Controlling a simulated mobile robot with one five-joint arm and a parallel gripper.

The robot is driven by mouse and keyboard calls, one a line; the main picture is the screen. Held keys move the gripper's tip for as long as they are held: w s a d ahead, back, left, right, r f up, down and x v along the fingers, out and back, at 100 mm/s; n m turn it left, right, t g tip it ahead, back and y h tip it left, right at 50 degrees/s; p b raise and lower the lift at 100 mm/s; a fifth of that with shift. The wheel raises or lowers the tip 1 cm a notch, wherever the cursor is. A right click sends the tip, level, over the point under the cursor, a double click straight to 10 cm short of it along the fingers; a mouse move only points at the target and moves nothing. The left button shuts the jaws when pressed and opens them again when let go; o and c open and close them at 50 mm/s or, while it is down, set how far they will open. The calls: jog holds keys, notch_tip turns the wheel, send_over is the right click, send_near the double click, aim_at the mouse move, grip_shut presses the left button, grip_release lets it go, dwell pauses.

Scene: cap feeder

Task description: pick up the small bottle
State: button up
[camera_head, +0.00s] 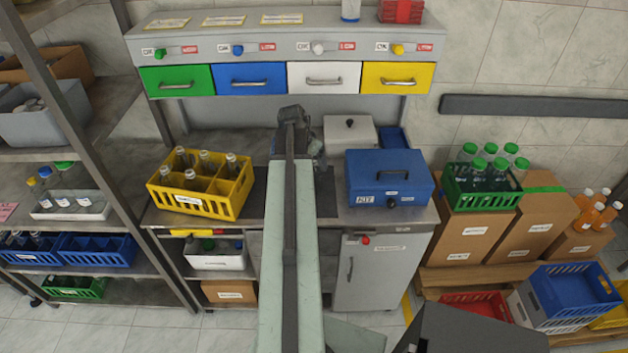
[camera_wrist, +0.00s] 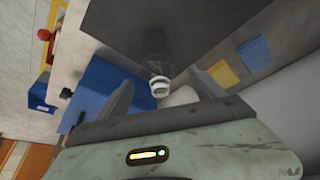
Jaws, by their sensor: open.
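My gripper (camera_wrist: 160,82) is open, its two dark fingers spread apart in the wrist view. A small clear bottle (camera_wrist: 157,61) with a white ring or cap at its near end shows between and just beyond the fingertips. I cannot tell how far beyond them it is, and I see no contact.
A blue case (camera_head: 385,172) sits right of my arm, with a pale lidded box (camera_head: 350,135) behind it. Colored drawers (camera_head: 250,79) overhang the bench's back. A shelf rack (camera_head: 105,140) stands left. A green crate (camera_head: 482,199) of green-capped bottles stands on cartons at right.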

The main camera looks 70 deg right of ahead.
jog(key=b+x, duration=0.4)
jog(key=x, duration=0.1)
jog(key=shift+d+f+b, duration=0.1)
jog(key=shift+d+b, duration=0.1)
jog(key=shift+b, duration=0.2)
jog(key=shift+r, duration=0.2)
jog(key=c, duration=1.4)
